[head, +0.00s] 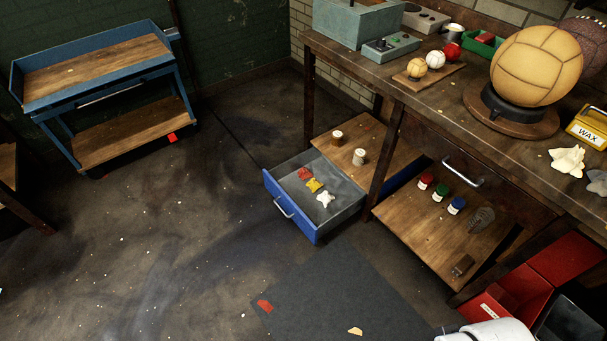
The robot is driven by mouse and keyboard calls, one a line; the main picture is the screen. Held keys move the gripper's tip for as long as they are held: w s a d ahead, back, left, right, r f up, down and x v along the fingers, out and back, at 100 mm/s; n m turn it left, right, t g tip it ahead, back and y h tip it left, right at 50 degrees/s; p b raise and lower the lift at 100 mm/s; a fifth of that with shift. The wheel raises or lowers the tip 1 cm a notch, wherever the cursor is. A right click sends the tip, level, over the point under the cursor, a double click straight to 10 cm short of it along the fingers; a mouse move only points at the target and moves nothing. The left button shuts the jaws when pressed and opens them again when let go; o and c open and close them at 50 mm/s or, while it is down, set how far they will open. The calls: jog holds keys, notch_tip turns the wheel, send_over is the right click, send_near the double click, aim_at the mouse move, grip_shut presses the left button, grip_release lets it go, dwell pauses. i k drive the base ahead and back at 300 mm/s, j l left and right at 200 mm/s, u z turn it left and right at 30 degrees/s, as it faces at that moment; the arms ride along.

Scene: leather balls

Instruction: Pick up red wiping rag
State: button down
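A small crumpled red rag (304,173) lies in the open blue drawer (318,231), toward its far left part. A crumpled yellow rag (315,185) lies right beside it, nearer the drawer's middle, and a white rag (324,199) lies a little nearer still. The drawer is pulled out from under the workbench, with its handle facing the lower left. Nothing covers the red rag from above. A white rounded part of my own body shows at the bottom edge on the right. My gripper's fingers do not show.
A blue cart (60,98) stands at the far left. A dark mat (335,295) and open floor lie before the drawer. Red bins (565,258) stand lower right.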

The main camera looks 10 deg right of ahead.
aim_at(305, 173)
jog(key=i+j+z, duration=0.15)
jog(key=i+j, duration=0.15)
jog(key=i, duration=0.25)
jog(key=i+j+z, duration=0.15)
jog(key=i+j, duration=0.25)
jog(key=i+j+z, duration=0.2)
jog(key=i+j, duration=0.25)
jog(key=i, duration=0.15)
jog(key=i+j+z, duration=0.15)
jog(key=i+j, duration=0.3)
jog(key=i+j+z, duration=0.15)
jog(key=i+j, duration=0.3)
jog(key=j, duration=0.2)
jog(key=i+j+z, duration=0.15)
jog(key=i+j, duration=0.25)
jog(key=j, duration=0.2)
